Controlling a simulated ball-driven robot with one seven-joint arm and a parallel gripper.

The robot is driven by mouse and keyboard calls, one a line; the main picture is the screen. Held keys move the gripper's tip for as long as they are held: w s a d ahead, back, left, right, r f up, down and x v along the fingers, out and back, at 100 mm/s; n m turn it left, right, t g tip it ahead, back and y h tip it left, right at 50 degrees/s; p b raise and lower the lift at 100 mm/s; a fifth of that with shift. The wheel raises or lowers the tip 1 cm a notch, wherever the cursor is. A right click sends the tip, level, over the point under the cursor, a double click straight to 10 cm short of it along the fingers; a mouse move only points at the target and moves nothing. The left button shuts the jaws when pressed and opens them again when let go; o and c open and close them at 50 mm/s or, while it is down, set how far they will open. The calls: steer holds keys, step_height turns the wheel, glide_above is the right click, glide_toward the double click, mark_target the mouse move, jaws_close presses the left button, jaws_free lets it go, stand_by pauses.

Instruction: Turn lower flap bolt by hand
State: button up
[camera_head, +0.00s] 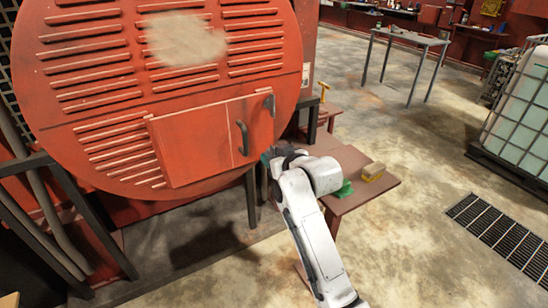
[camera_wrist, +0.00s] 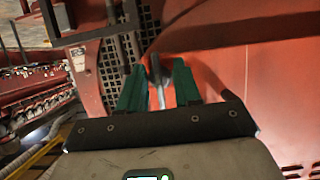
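The flap (camera_head: 215,140) is a red rectangular door low on the big round red cover, and it looks closed. It has a dark curved handle (camera_head: 243,138) near its right side and a small grey bolt (camera_head: 268,103) at its upper right edge. My gripper (camera_head: 268,156) is at the flap's lower right edge and hides the lower bolt there. In the wrist view, the green fingers of my gripper (camera_wrist: 158,72) stand apart, with a grey metal piece (camera_wrist: 156,78), likely the lower bolt, between or just beyond them. I cannot tell whether they touch it.
A small brown table (camera_head: 355,200) stands right of the cover, with a yellow-brown block (camera_head: 373,171) and a green item (camera_head: 344,188) on it, close to my arm. Dark railings (camera_head: 95,225) stand at left. The floor at right is open, with a grate (camera_head: 500,233).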

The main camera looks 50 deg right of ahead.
steer(key=shift+s, duration=0.1)
steer(key=b+v, duration=0.1)
steer(key=v, duration=0.9)
steer(key=shift+s+r, duration=0.15)
steer(key=shift+s, duration=0.15)
steer(key=shift+a, duration=0.1)
steer(key=s+a+f+n+g+y, duration=0.1)
steer(key=s+a+f+g, duration=0.2)
steer(key=s+a+f, duration=0.35)
steer(key=s+a+f+g+y, duration=0.2)
steer(key=s+a+f+g, duration=0.1)
steer(key=f, duration=0.7)
steer(key=s+a+f+g, duration=0.2)
steer(key=s+f+g, duration=0.1)
steer(key=s, duration=0.5)
steer(key=s+a+f+n+g, duration=0.1)
steer(key=s+a+f+g, duration=0.2)
steer(key=s+f, duration=0.3)
steer(key=shift+s+y, duration=0.3)
steer(key=shift+s, duration=0.7)
steer(key=shift+o, duration=0.2)
